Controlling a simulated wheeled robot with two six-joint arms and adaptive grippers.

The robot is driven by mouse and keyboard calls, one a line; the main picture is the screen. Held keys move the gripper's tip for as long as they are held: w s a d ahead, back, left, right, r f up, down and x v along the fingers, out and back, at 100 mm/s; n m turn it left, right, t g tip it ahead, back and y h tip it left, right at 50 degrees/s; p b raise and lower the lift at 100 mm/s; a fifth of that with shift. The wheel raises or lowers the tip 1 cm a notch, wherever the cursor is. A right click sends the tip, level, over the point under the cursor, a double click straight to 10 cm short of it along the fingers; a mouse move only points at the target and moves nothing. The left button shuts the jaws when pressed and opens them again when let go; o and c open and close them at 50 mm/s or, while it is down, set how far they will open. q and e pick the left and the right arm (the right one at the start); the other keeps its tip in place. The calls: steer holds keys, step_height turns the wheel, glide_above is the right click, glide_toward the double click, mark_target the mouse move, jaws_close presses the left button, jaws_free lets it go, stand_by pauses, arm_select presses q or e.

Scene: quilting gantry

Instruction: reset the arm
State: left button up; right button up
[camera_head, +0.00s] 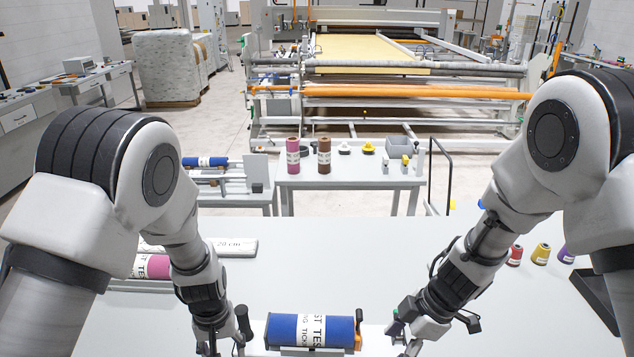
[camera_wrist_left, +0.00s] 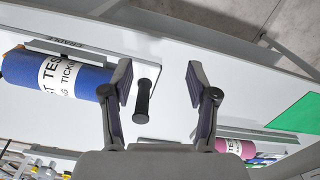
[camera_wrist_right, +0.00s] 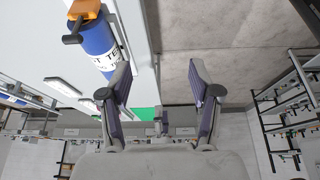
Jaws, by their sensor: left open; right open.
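My left gripper (camera_head: 222,345) is at the front of the table, left of a blue roll (camera_head: 284,332) with a white printed label. In the left wrist view its jaws (camera_wrist_left: 159,78) are apart, with a black upright handle (camera_wrist_left: 143,98) showing between them and the blue roll (camera_wrist_left: 30,72) beside them. Nothing is visibly held. My right gripper (camera_head: 402,338) is right of the roll's orange end piece (camera_head: 358,328). In the right wrist view its jaws (camera_wrist_right: 159,78) are apart and empty, with the blue roll (camera_wrist_right: 97,40) to their left.
The blue roll lies in a cradle (camera_wrist_left: 62,47) on the white table (camera_head: 400,245). A pink roll (camera_head: 153,266) lies at left, partly hidden by my arm. Small cones, including a yellow one (camera_head: 540,254), stand at right. A side table (camera_head: 350,181) with upright rolls stands beyond.

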steer(key=s+f+m+g+y+b, duration=0.1)
steer(key=s+f+m+b, duration=0.4)
steer(key=f, duration=0.5)
steer(key=s+f+m+b, duration=0.35)
steer(key=s+f, duration=0.35)
steer(key=f, duration=0.3)
steer(key=s+f+m+g+y+b, duration=0.1)
steer(key=s+f+m+b, duration=0.35)
steer(key=f, duration=0.65)
arm_select(q)
steer(key=s+a+f+m, duration=0.1)
steer(key=s+a+f, duration=0.2)
steer(key=s+f, duration=0.8)
steer(key=s+a+f+m+b, duration=0.1)
steer(key=s+a+f, duration=0.2)
steer(key=s+f, duration=0.9)
step_height(320, 180, down, 6)
steer(key=shift+s+a+r, duration=0.15)
steer(key=shift+s+r, duration=0.1)
steer(key=shift+s, duration=0.05)
arm_select(e)
steer(key=s+d+f+m+t+h, duration=0.1)
steer(key=s+d+f+m+h, duration=0.2)
steer(key=d, duration=0.7)
steer(key=s+m+h, duration=0.2)
steer(key=h, duration=0.1)
steer(key=shift+t+h, duration=0.3)
steer(key=shift+t, duration=0.1)
steer(key=shift+s+d, duration=0.1)
